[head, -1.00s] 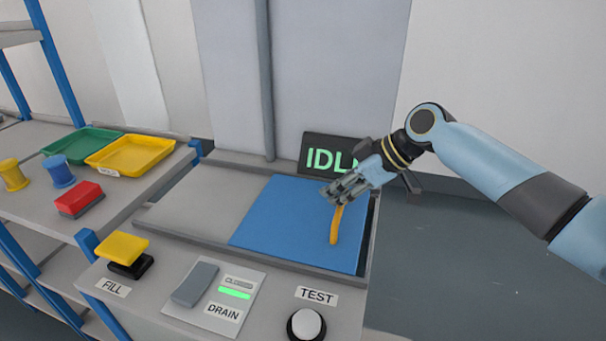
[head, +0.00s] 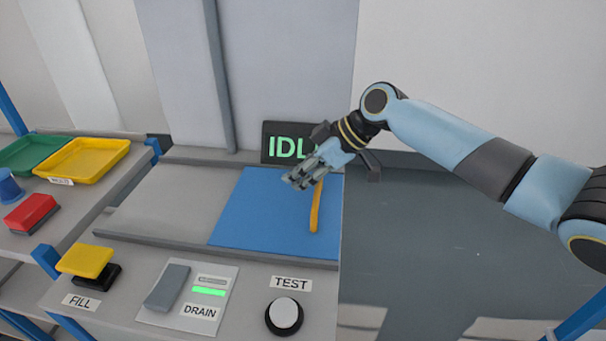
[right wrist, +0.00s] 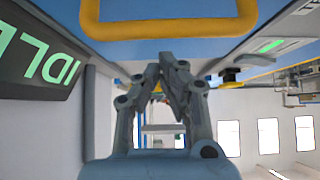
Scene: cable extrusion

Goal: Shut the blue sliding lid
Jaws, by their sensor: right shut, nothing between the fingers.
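The blue sliding lid (head: 262,215) lies flat at the right end of its track in the head view, with a grey panel beside it on the left. Its yellow handle (head: 316,208) stands near the lid's right edge. The handle also shows at the top of the right wrist view (right wrist: 168,28). My right gripper (head: 294,182) is over the lid's far part, left of the handle and apart from it. Its fingers (right wrist: 172,75) are closed together with nothing between them. My left gripper is not in view.
A dark sign (head: 289,143) reading "IDL", partly covered by my gripper, stands behind the lid. In front are a yellow FILL button (head: 85,261), a grey DRAIN switch (head: 167,288) with a green light, and a white TEST button (head: 284,314). Trays (head: 84,160) stand at left.

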